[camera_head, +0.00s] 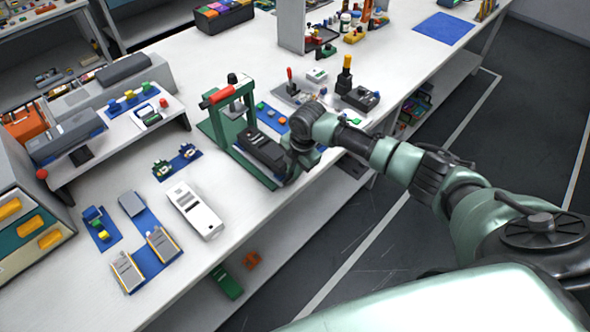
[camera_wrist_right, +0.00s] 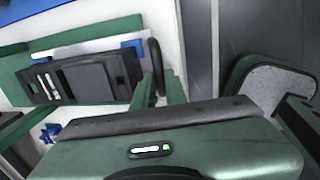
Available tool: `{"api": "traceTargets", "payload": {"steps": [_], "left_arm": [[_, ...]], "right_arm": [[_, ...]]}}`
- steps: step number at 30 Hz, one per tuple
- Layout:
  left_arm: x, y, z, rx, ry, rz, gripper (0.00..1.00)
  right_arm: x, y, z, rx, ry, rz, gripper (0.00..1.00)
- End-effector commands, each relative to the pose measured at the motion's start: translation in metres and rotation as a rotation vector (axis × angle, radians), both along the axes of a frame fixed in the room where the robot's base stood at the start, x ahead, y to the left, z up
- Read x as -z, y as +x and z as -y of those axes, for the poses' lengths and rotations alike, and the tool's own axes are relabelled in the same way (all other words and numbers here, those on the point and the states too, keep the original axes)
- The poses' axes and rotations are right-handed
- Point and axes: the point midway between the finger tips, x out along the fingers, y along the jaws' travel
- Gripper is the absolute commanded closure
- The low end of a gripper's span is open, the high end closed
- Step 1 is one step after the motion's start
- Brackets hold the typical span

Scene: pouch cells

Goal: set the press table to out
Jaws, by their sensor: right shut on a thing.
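The press (camera_head: 238,118) has a green frame and a red-ended lever across its top, on the white bench. Its press table (camera_head: 262,146) is a dark block on the green base, reaching from the frame towards the bench's front edge. In the right wrist view the press table (camera_wrist_right: 92,78) lies beyond my fingers, with an upright dark handle (camera_wrist_right: 155,62) at its near end. My right gripper (camera_head: 291,174) is at that front end. In the wrist view its green fingers (camera_wrist_right: 160,88) are shut on the handle. My left gripper is not in view.
A white device (camera_head: 195,208) and blue mats with small parts lie left of the press. A black joystick box (camera_head: 360,98) and a red-lever unit (camera_head: 291,88) stand behind my right forearm. The bench's front edge runs below my right gripper.

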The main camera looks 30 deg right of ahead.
Motion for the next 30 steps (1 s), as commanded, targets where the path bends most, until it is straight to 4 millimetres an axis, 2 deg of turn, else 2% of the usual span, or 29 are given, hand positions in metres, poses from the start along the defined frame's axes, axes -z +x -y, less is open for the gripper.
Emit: {"api": "traceTargets", "payload": {"steps": [3, 4, 6, 17, 30], "left_arm": [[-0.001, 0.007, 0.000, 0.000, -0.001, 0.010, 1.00], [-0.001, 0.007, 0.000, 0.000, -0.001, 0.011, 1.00], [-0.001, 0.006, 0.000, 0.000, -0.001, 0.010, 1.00], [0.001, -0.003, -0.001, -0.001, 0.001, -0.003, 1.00], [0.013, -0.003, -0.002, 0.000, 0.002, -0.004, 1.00]], "right_arm": [[0.003, -0.004, 0.002, 0.000, -0.005, -0.011, 1.00], [0.003, -0.004, 0.002, 0.000, -0.006, -0.012, 0.82], [0.003, -0.004, 0.002, 0.000, -0.005, -0.011, 0.66], [-0.002, -0.002, 0.001, 0.000, -0.003, -0.004, 0.66], [-0.065, -0.015, 0.006, -0.001, -0.004, -0.004, 0.66]]}}
